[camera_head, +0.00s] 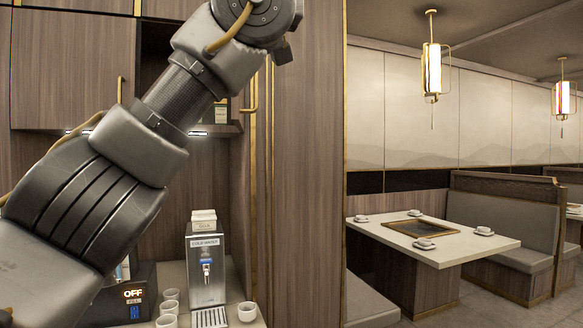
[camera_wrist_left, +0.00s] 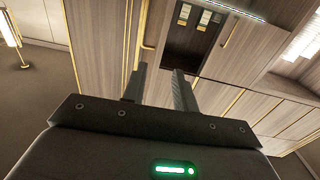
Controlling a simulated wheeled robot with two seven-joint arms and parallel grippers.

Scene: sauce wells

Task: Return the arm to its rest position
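My left arm (camera_head: 125,150) comes in from the left in the head view and reaches up past the top edge, so its gripper is out of that view. In the left wrist view my left gripper (camera_wrist_left: 158,85) shows two dark fingers standing apart with nothing between them. It points towards the wooden cabinets (camera_wrist_left: 100,45) and a dark open niche (camera_wrist_left: 192,45), touching nothing that I can see. My right gripper is in neither view.
Below the arm, a counter holds a cold water dispenser (camera_head: 206,270), several white cups (camera_head: 247,312) and a machine reading OFF (camera_head: 134,294). A tall wooden panel (camera_head: 307,160) stands right of it. Farther right are a dining table (camera_head: 450,252) and a booth bench (camera_head: 512,225).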

